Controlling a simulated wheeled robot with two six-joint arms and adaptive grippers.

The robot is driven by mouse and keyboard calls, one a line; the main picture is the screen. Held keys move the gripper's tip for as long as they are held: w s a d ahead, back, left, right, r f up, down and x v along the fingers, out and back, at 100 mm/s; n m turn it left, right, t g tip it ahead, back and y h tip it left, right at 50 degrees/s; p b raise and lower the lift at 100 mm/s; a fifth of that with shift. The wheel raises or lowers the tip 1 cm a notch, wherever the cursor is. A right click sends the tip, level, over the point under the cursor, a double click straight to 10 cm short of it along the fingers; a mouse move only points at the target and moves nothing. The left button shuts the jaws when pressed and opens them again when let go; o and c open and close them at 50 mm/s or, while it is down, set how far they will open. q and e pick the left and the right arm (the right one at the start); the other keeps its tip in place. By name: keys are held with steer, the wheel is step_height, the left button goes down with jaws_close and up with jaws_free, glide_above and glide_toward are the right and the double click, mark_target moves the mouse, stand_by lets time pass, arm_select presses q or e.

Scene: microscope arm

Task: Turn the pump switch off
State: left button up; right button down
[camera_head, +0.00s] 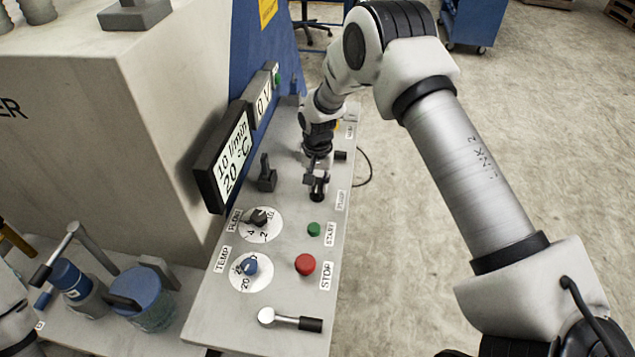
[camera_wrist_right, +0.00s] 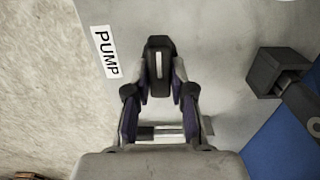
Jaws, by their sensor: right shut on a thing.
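The pump switch is a dark knob with a white line on its top. In the right wrist view the pump switch (camera_wrist_right: 158,52) stands between my fingertips, beside the white PUMP label (camera_wrist_right: 105,52). My right gripper (camera_wrist_right: 159,82) is shut on it. In the head view my right gripper (camera_head: 317,180) points down over the far part of the grey control panel, and it partly hides the switch. The PUMP label (camera_head: 341,200) shows just right of it. My left gripper is not in view.
A black lever block (camera_head: 266,177) stands left of my right gripper. Nearer are the green START button (camera_head: 314,229), the red STOP button (camera_head: 305,264), two dials and a handle (camera_head: 290,320). A display (camera_head: 224,162) borders the panel on the left. Open floor lies to the right.

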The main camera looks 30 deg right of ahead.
steer(key=shift+f+n, duration=0.15)
steer(key=shift+n, duration=0.15)
steer(key=n+b, duration=0.1)
steer(key=n, duration=0.2)
steer(key=shift+a, duration=0.1)
steer(key=n+b, duration=0.1)
steer(key=n, duration=0.4)
steer(key=shift+a, duration=0.1)
steer(key=n+b, duration=0.1)
steer(key=n, duration=0.3)
steer(key=shift+a+n, duration=0.1)
steer(key=shift+n, duration=0.2)
steer(key=n, duration=0.4)
steer(key=shift+s+a+f+n, duration=0.1)
steer(key=shift+s+n, duration=0.1)
steer(key=shift+n, duration=0.1)
steer(key=c, duration=1.2)
jaws_free()
steer(key=shift+o, duration=1)
steer(key=shift+w+a, duration=0.15)
steer(key=shift+w, duration=0.05)
